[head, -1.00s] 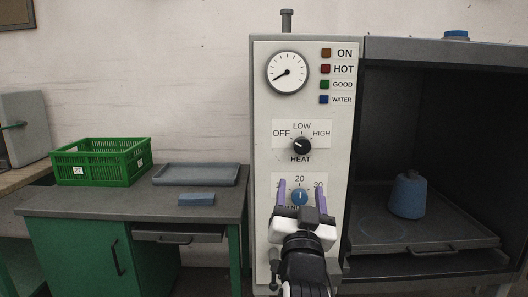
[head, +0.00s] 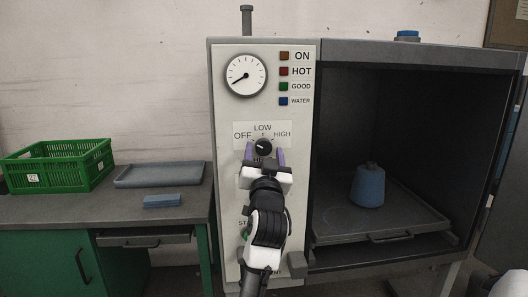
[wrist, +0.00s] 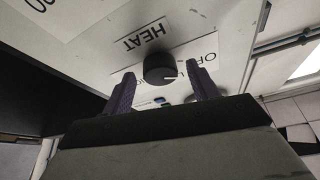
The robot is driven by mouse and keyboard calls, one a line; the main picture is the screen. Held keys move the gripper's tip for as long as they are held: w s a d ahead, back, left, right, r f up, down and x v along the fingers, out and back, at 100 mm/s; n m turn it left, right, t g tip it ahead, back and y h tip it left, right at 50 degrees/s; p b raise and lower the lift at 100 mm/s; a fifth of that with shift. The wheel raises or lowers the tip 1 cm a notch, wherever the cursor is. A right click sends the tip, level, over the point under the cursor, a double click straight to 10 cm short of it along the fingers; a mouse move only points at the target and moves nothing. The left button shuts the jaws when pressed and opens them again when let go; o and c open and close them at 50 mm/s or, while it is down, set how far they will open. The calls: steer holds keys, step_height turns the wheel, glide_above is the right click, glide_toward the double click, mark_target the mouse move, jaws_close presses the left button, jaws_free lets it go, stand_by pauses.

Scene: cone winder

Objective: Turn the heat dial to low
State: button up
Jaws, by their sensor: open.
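The black heat dial (head: 263,146) sits on the white control panel under the LOW label (head: 262,128), with OFF to its left and HIGH to its right. Its white mark points left, toward OFF. In the wrist view the dial (wrist: 160,68) shows from its side, with its white mark toward the partly hidden OFF label. My gripper (head: 265,154) is open, its purple fingers on either side of the dial's lower part in the head view. In the wrist view my gripper (wrist: 162,85) shows gaps between both fingers and the dial. I cannot tell whether the fingertips reach past its face.
A pressure gauge (head: 246,76) and several indicator lamps sit above on the panel. My arm hides the lower controls. An open dark chamber to the right holds a blue cone (head: 369,186) on a tray (head: 330,232). A green crate (head: 58,170) stands on the left bench.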

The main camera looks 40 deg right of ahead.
steer(key=c, duration=1)
steer(key=shift+m, duration=0.3)
steer(key=m+p, duration=0.1)
steer(key=m+g+h, duration=0.1)
steer(key=shift+w+a+r+m+p, duration=0.15)
steer(key=shift+m+p, duration=0.15)
steer(key=shift+p, duration=0.05)
steer(key=m+g+p, duration=0.1)
steer(key=m, duration=0.2)
steer(key=shift+r+m+g+h, duration=0.1)
steer(key=shift+m+g+h, duration=0.2)
steer(key=shift+h, duration=0.1)
steer(key=m+g, duration=0.1)
steer(key=m, duration=0.1)
steer(key=m+g+p, duration=0.1)
steer(key=m, duration=0.1)
steer(key=shift+a+h, duration=0.1)
steer(key=shift+h, duration=0.2)
steer(key=shift+m+g+p, duration=0.4)
steer(key=shift+m+g, duration=0.4)
steer(key=shift+m, duration=1.2)
